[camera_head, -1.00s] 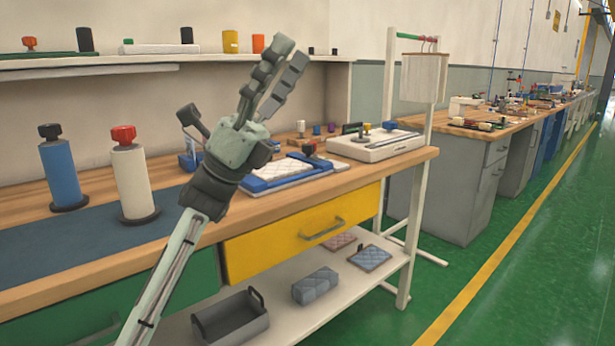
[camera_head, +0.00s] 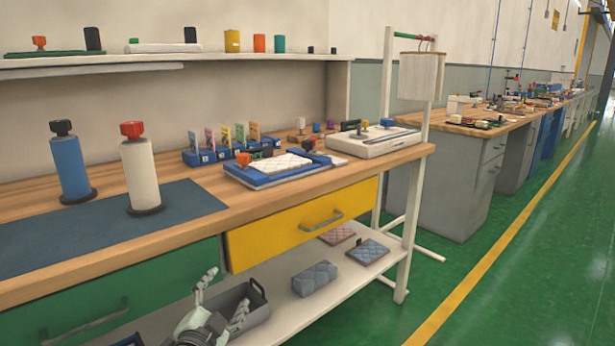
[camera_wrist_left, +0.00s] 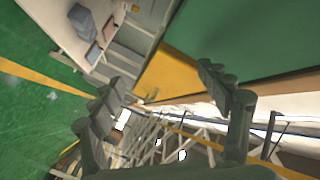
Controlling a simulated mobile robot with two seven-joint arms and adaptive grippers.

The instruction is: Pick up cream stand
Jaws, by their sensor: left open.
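The cream stand (camera_head: 140,172) is a cream cylinder with a red knob and a dark round base. It stands upright on the blue-grey mat (camera_head: 60,236) on the workbench, to the right of a blue stand (camera_head: 70,168) with a black knob. My left gripper (camera_head: 225,297) is low at the bottom of the head view, in front of the lower shelf and below the cream stand, apart from it. It is open and empty. Its spread fingers (camera_wrist_left: 158,77) also show in the left wrist view, where the cream stand does not show. My right gripper is out of view.
A green drawer (camera_head: 120,290) and a yellow drawer (camera_head: 300,225) form the bench front. A grey tray (camera_head: 255,308) on the lower shelf is partly hidden by my gripper. A blue fixture (camera_head: 265,180) sits right of the mat.

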